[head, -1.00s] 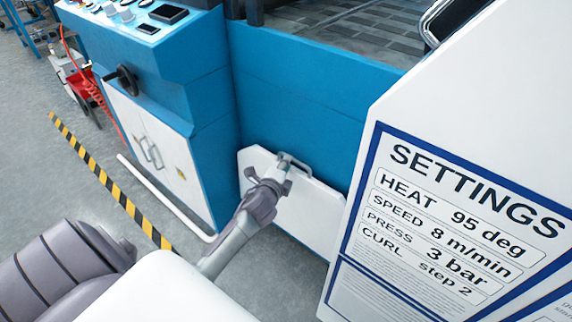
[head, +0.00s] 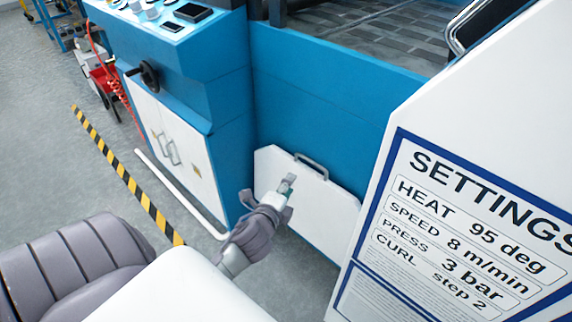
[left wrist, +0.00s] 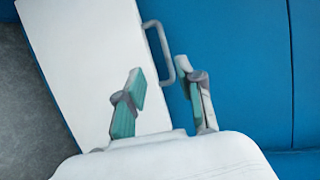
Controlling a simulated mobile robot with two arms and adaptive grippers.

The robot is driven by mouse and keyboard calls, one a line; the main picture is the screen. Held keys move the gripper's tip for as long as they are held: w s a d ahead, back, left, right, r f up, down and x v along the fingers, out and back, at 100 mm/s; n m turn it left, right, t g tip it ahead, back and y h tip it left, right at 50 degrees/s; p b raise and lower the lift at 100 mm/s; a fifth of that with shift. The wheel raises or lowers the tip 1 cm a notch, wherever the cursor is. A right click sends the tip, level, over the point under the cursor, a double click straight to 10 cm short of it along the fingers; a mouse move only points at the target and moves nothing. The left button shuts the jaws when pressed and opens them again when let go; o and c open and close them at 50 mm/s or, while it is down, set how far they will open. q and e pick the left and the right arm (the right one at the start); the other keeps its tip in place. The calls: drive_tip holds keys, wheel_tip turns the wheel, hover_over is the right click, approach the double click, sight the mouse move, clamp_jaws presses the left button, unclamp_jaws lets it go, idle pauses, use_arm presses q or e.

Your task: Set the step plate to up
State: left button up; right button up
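The step plate (head: 318,200) is a white panel with cut corners. It stands upright against the blue lower front of the machine. A grey bar handle (head: 311,160) sits at its top edge. My left gripper (head: 288,183) is in front of the plate, a little below the handle and apart from it. In the left wrist view the two fingers (left wrist: 160,72) are spread with nothing between them. The plate (left wrist: 80,60) and the handle (left wrist: 158,45) lie beyond the fingertips there. My right gripper is not in view.
A white board with SETTINGS (head: 455,220) stands close on the right. A blue cabinet with white doors (head: 180,150) is left of the plate, with a white floor rail (head: 180,195) before it. Striped floor tape (head: 125,175) runs along open grey floor.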

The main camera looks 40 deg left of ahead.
use_arm(q)
drive_tip(key=shift+s+d+r, duration=0.15)
drive_tip(key=shift+s+d, duration=0.05)
drive_tip(key=shift+s, duration=0.4)
